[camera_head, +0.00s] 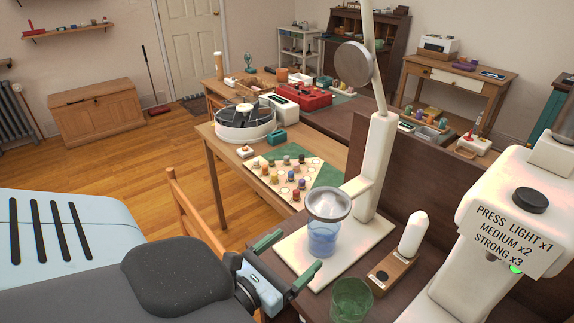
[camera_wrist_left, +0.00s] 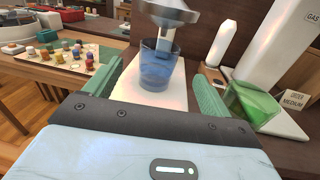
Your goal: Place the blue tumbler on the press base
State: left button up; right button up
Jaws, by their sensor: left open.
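The blue tumbler (camera_head: 322,241) stands upright on the white press base (camera_head: 362,245), below the round metal press head (camera_head: 328,204). In the left wrist view the tumbler (camera_wrist_left: 155,72) is straight ahead, on the pale base plate (camera_wrist_left: 124,88). My left gripper (camera_head: 287,259) is open and empty at the near left edge of the base. Its green fingers point at the tumbler. In the wrist view the tumbler lies between the lines of the fingers, apart from both. My right gripper is not in view.
A green tumbler (camera_head: 351,299) stands at the front, close to the right finger. A wooden block with a white handle (camera_head: 391,272) is right of the base. A white machine with a press sign (camera_head: 513,240) stands further right. Small pegs (camera_head: 290,172) stand on the table behind.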

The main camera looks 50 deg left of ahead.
pick_arm(q)
jog(key=shift+s, duration=0.75)
